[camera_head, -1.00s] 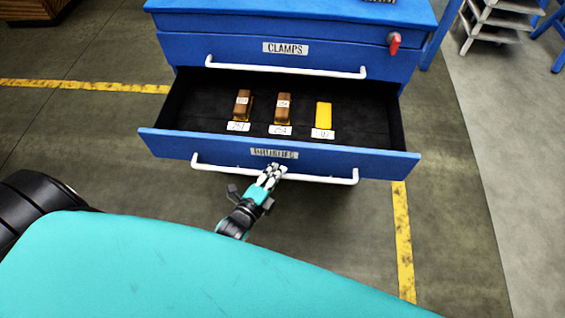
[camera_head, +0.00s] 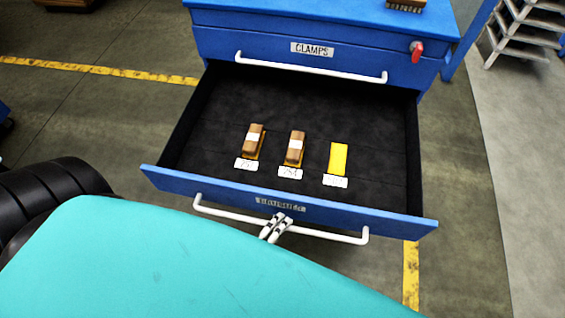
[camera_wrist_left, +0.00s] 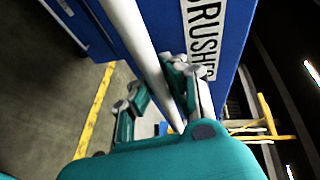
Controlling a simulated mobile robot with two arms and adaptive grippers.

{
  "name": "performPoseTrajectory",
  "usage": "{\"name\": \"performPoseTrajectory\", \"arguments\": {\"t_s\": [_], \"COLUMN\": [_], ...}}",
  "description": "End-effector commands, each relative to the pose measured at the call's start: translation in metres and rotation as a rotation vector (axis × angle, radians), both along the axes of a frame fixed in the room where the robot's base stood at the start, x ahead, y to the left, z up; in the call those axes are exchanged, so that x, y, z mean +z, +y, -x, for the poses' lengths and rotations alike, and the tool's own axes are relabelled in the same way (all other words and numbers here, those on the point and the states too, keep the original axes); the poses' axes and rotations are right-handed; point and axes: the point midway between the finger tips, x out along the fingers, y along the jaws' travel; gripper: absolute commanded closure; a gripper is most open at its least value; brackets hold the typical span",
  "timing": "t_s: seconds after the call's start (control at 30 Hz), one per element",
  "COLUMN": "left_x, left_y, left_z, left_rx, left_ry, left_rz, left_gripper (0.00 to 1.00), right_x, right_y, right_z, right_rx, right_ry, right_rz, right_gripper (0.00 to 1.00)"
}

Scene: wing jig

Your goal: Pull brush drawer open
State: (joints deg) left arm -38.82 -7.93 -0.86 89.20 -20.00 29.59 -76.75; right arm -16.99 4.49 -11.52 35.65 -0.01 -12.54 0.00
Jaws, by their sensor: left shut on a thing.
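The brush drawer (camera_head: 225,205) is blue with a black lining and stands well out from the cabinet. Its white bar handle (camera_head: 335,237) runs along the front. My left gripper (camera_head: 278,222) is shut on the middle of this handle, just below the label; my teal arm hides the rest of it. In the left wrist view the handle (camera_wrist_left: 140,45) runs between the fingers, next to a label reading BRUSHES (camera_wrist_left: 205,35). Two brown wooden brushes (camera_head: 253,140) (camera_head: 295,147) and a yellow empty spot (camera_head: 338,158) lie inside, each with a white tag. My right gripper is not in view.
The closed CLAMPS drawer (camera_head: 330,62) with its own white handle is above. A red knob (camera_head: 417,50) sits at its right. Grey shelves or steps (camera_head: 525,35) stand at the back right. Yellow lines (camera_head: 100,70) mark the open floor.

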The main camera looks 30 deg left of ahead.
Motion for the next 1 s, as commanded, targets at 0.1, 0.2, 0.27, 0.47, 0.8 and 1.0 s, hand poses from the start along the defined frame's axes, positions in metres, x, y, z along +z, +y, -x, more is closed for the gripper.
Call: {"name": "performPoseTrajectory", "arguments": {"t_s": [0.1, 0.2, 0.27, 0.47, 0.8, 1.0], "left_x": [-0.003, -0.003, -0.003, -0.003, -0.001, 0.0], "left_y": [0.0, 0.001, 0.001, 0.001, 0.0, 0.002], "left_z": [0.003, 0.003, 0.003, 0.003, 0.001, 0.014], "left_rx": [0.001, 0.001, 0.001, 0.001, 0.0, 0.001], "left_ry": [0.009, 0.009, 0.009, 0.009, 0.003, 0.006], "left_rz": [-0.005, -0.005, -0.005, -0.005, -0.002, -0.002], "left_gripper": [1.0, 1.0, 1.0, 0.8, 0.62, 0.62], "right_x": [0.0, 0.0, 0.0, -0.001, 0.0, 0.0], "right_y": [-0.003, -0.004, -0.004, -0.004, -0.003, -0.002], "right_z": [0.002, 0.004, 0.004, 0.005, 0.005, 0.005], "right_rx": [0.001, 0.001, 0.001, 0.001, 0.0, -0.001], "right_ry": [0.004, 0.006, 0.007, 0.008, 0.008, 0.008], "right_rz": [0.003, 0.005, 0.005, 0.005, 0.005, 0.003], "right_gripper": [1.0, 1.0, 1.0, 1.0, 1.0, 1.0]}}
